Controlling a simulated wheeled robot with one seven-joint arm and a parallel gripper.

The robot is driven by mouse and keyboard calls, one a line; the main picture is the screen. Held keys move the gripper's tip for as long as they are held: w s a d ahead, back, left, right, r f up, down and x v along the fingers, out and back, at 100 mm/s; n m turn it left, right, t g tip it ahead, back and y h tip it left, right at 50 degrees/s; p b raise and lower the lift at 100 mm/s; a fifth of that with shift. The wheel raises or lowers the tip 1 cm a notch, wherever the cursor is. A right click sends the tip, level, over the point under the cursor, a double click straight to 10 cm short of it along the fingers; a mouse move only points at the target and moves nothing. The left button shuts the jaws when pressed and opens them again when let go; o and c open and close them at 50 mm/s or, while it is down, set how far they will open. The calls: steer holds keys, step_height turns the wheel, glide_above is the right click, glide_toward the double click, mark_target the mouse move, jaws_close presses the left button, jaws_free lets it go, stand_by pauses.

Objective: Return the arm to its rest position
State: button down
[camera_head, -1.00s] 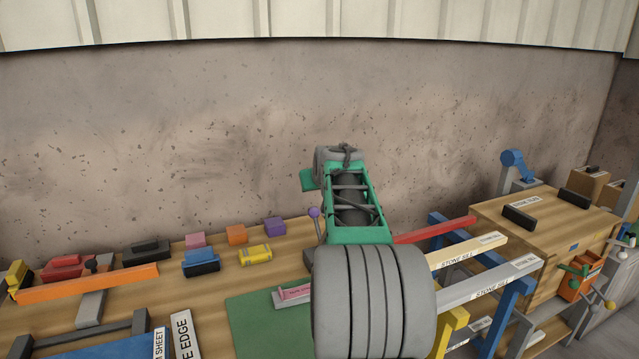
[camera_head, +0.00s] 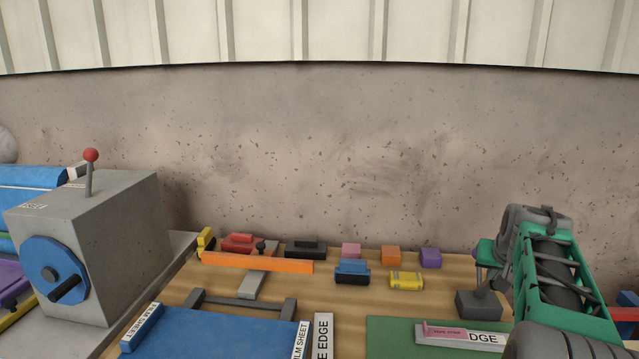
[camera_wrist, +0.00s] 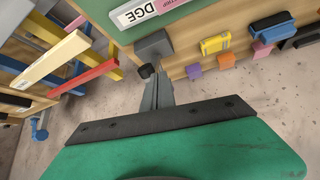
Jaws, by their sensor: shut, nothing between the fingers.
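My arm, with a green frame and grey rounded parts, rises at the right edge of the head view (camera_head: 560,270). Its far end is above the back right of the bench, and the fingers are hidden or too small to tell there. In the wrist view my gripper (camera_wrist: 160,85) shows as grey fingers closed together beyond a dark bar and green plate. Nothing is held between them. A grey block with a dark knob (camera_wrist: 153,46) appears just beyond the fingertips; I cannot tell the gap.
A wooden bench (camera_head: 215,280) holds small coloured blocks, a yellow piece (camera_head: 406,281), an orange bar (camera_head: 257,263), a blue sheet (camera_head: 215,335) and a green mat (camera_head: 390,340). A grey machine with a blue wheel (camera_head: 125,230) stands left. A speckled wall (camera_head: 330,150) is behind.

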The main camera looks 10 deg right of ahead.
steer(key=s+a+f+g+y, duration=0.3)
steer(key=s+a+f+g, duration=0.2)
steer(key=s+a+f, duration=1.2)
steer(key=a+r+n+t, duration=0.1)
steer(key=a+r+n, duration=0.1)
steer(key=a, duration=0.7)
steer(key=s+a+r+n+t+y, duration=0.1)
steer(key=a+r+n, duration=0.2)
steer(key=a, duration=0.6)
steer(key=shift+a+n, duration=0.25)
steer(key=shift+n, duration=0.45)
steer(key=shift+s, duration=0.1)
